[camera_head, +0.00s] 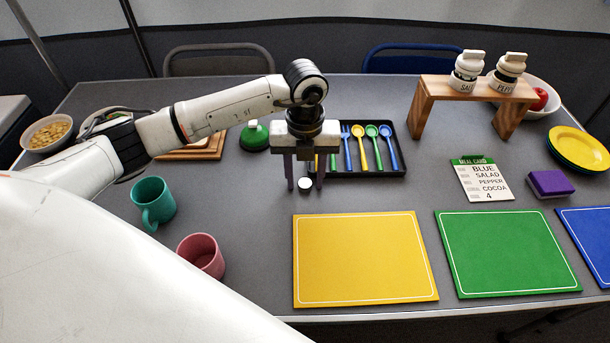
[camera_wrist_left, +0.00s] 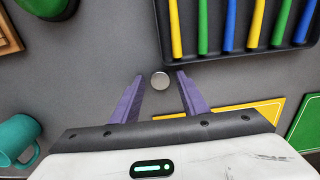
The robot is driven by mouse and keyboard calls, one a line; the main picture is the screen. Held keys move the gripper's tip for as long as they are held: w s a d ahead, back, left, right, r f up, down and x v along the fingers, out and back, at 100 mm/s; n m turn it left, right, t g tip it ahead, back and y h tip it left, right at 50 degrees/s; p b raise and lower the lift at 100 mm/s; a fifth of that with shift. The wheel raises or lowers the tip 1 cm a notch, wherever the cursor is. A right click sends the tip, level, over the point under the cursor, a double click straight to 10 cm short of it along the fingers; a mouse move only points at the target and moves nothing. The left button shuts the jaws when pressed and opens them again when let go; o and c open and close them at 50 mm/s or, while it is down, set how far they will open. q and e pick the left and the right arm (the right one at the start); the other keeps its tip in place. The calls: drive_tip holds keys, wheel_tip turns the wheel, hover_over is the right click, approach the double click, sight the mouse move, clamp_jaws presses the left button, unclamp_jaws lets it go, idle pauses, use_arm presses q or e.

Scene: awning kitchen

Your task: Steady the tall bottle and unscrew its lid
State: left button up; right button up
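No tall bottle can be made out in either view. A small round white disc, like a lid (camera_head: 304,183), shows between and just below my left fingertips. It is a pale grey disc in the left wrist view (camera_wrist_left: 160,80); it seems to lie flat on the grey table. My left gripper (camera_head: 305,182) points down over the table, in front of the cutlery tray. My right gripper is in neither view.
The black cutlery tray (camera_head: 358,172) stands just behind my left gripper. A green domed object (camera_head: 254,136) is behind left. Teal (camera_head: 153,205) and pink (camera_head: 201,258) mugs stand left. A yellow mat (camera_head: 362,258) lies in front. A wooden stand (camera_head: 428,101) holds two shakers.

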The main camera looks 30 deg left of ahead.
sight(305, 183)
use_arm(q)
wheel_tip(305, 183, up, 12)
drive_tip(key=shift+r, duration=0.15)
idle(0.5)
